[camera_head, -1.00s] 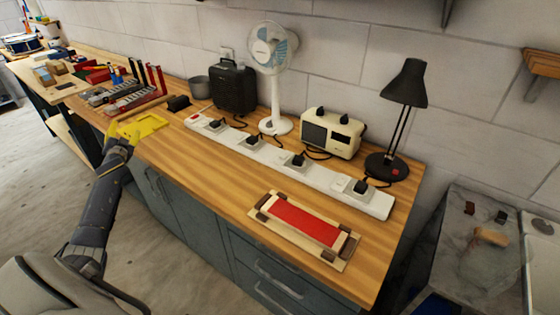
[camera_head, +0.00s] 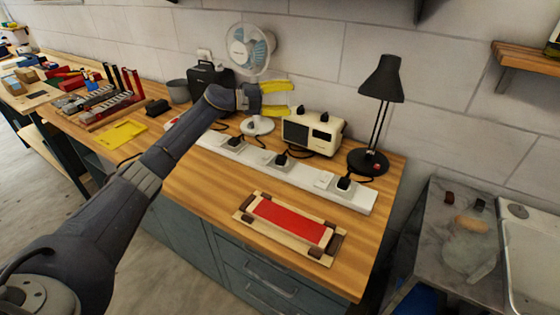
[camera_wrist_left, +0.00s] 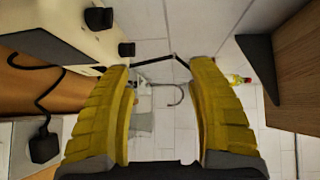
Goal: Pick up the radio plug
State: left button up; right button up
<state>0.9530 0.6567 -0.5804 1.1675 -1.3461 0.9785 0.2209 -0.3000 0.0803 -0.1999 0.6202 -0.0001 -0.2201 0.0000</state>
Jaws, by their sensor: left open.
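The radio (camera_head: 312,134) is a cream box with a dark front and black knobs, at the back of the wooden bench. A black plug (camera_head: 281,160), seemingly the radio's, sits in the white power strip (camera_head: 310,178) in front of it. In the left wrist view, the radio (camera_wrist_left: 48,38) is at upper left, and a black plug (camera_wrist_left: 44,147) with a looping cord is at lower left. My left gripper (camera_head: 286,99) has yellow fingers, open and empty. It appears above the strip, in front of the fan and apart from the plug. My right gripper is not in view.
A black desk lamp (camera_head: 382,100) stands right of the radio, and a white fan (camera_head: 250,50) left of it. Other plugs sit in the strip. A wooden frame with a red panel (camera_head: 290,222) lies in front. A yellow tray (camera_head: 124,133) is at left.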

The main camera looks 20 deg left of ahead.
pick_arm(q)
jog(key=s+d+m+g, duration=0.3)
jog(key=d+m+g, duration=0.15)
jog(key=d, duration=0.35)
jog(key=m+g+y, duration=0.3)
jog(key=g+y, duration=0.3)
jog(key=y, duration=0.7)
send_over(281, 159)
jog(key=shift+n, duration=0.25)
notch_tip(281, 159, down, 12)
jog(key=shift+s+a+f, duration=0.1)
jog(key=shift+s+a, duration=0.05)
jog(key=shift+f, duration=2.9)
grip_shut()
